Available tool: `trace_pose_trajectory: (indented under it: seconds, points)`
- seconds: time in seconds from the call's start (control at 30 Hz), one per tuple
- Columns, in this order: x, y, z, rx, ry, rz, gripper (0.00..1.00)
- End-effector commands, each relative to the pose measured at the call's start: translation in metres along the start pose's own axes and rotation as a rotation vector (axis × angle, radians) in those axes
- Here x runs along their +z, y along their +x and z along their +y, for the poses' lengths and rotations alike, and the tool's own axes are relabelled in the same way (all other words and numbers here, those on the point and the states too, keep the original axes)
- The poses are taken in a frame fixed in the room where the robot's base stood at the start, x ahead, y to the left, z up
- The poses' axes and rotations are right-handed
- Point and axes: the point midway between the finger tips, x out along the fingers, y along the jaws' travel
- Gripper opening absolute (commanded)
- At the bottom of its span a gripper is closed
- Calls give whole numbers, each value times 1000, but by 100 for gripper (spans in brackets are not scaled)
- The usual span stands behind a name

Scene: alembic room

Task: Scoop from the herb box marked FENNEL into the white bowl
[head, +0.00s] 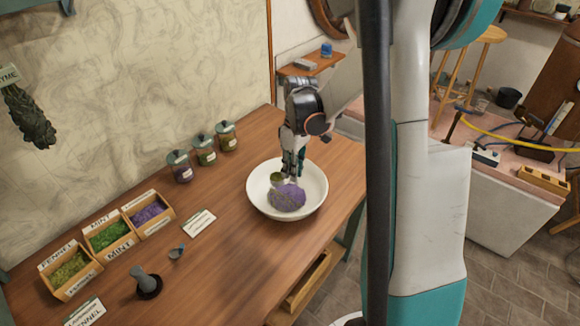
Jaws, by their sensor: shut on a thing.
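The herb box marked FENNEL (83,284) stands at the lower left of the table with yellow-green herb in it. The white bowl (258,204) stands right of the table's middle, with a purple heap (288,198) in it. My gripper (291,172) points down over the bowl. It is shut on what looks like a small scoop (277,178) with green stuff in it, above the left side of the heap. The scoop's handle is hidden by the fingers. I cannot tell whether the scoop touches the heap.
A box marked MINT (126,244) and a box of purple herb (165,221) stand beside the fennel. Several lidded jars (205,155) stand behind.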

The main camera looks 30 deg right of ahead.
Motion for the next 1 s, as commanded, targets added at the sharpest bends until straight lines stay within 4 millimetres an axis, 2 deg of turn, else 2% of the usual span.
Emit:
trace_pose_trajectory:
  seconds: [0.27, 0.33, 0.77, 1.0]
  points:
    - [0, 20, 2, 7, -1, -2, 0]
    - [-1, 16, -1, 99, -4, -29, 0]
    - [-2, 21, 0, 586, 10, -166, 0]
    - [-1, 21, 2, 707, 18, -203, 0]
